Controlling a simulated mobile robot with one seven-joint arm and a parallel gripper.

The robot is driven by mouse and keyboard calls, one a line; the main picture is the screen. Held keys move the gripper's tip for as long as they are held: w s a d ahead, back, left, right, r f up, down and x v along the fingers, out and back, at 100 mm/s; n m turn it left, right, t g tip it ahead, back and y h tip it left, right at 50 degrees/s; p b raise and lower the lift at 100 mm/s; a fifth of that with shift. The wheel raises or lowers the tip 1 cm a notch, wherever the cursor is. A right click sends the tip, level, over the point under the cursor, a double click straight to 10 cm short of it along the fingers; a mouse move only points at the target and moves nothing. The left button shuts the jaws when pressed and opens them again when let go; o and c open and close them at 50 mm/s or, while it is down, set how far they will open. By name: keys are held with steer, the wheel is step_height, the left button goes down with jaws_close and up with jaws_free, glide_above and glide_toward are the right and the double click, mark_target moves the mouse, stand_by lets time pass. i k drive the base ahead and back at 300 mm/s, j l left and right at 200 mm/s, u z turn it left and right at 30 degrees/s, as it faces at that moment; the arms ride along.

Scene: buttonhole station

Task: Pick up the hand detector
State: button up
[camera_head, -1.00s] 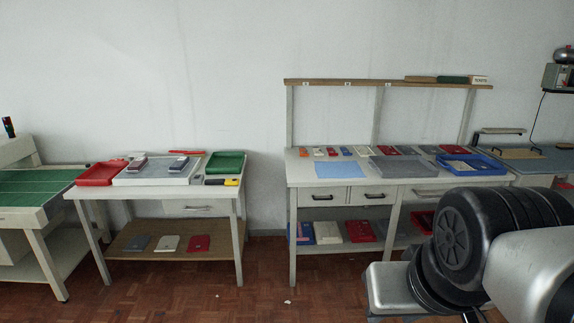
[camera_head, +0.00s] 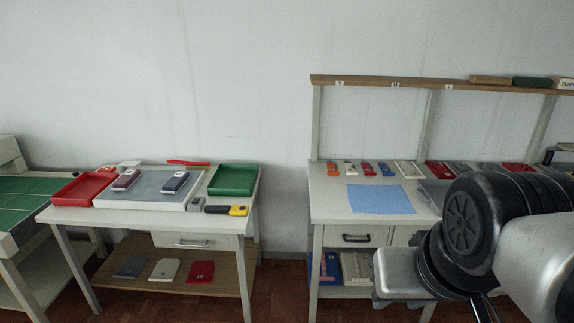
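A yellow and black hand-held tool (camera_head: 227,210), which looks like the hand detector, lies at the front right of the left table (camera_head: 150,218). It lies flat, just right of a small grey block (camera_head: 197,204) and in front of a green tray. Its finer details are too small to tell. My arm fills the lower right of the head view, far from the tool and in front of the right bench. My gripper's fingers cannot be made out in this view.
The left table also holds a red tray (camera_head: 57,192), a green tray (camera_head: 233,191) and a grey mat in a pale frame (camera_head: 105,202) with two small devices. A gap separates it from the right bench (camera_head: 318,207), which bears a blue sheet (camera_head: 381,200).

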mark_target(232, 210)
steer(key=i+j, duration=0.2)
steer(key=i, duration=0.2)
steer(key=i+j, duration=0.25)
steer(key=i, duration=0.15)
steer(key=i+j, duration=0.2)
steer(key=i, duration=0.2)
steer(key=i+j+z, duration=0.1)
steer(key=j, duration=0.25)
steer(key=i+j, duration=0.1)
steer(key=j, duration=0.3)
steer(key=i+j+z, duration=0.15)
steer(key=j, duration=0.2)
steer(key=i+j+z, duration=0.1)
steer(key=j, duration=0.2)
steer(key=i+j, duration=0.25)
steer(key=i+j+z, duration=0.15)
steer(key=j, duration=0.15)
